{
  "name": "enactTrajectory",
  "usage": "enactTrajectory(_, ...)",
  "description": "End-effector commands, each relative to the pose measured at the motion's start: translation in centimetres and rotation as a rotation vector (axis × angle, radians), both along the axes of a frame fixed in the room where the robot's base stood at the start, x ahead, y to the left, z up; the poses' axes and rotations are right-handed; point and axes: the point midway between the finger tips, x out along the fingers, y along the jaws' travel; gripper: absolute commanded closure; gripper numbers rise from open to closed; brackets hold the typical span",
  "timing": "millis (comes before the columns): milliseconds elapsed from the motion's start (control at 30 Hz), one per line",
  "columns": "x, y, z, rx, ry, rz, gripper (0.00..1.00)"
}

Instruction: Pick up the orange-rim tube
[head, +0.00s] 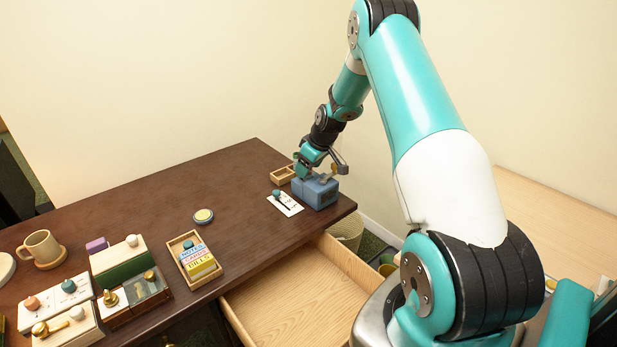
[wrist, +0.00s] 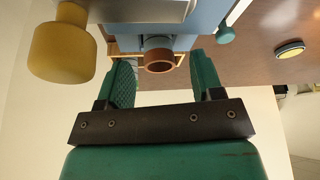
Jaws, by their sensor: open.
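The orange-rim tube (wrist: 160,66) shows in the wrist view as a short grey-blue tube with an orange-brown ring at its near end. It sits against a blue block (wrist: 205,18), which also shows in the head view (head: 318,193) at the desk's right end. My gripper (wrist: 161,74) is open, with one teal finger on each side of the tube; I cannot tell whether either touches it. In the head view my gripper (head: 308,172) is just above the blue block and hides the tube.
A yellow knob (wrist: 62,52) is close beside my left finger in the wrist view. A white card (head: 286,204) and small wooden tray (head: 283,176) lie near the block. An open drawer (head: 290,300) juts out below the desk (head: 150,205). A round tin (head: 203,216) stands apart.

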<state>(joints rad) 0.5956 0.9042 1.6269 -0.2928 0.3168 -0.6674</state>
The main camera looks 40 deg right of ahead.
Motion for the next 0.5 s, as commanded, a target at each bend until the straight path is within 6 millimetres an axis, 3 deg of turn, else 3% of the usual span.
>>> enactTrajectory(333,0.43,0.12,-1.04,0.0,-0.001,0.0,0.39)
enactTrajectory(500,0.41,0.1,-1.03,0.0,-0.001,0.0,0.79)
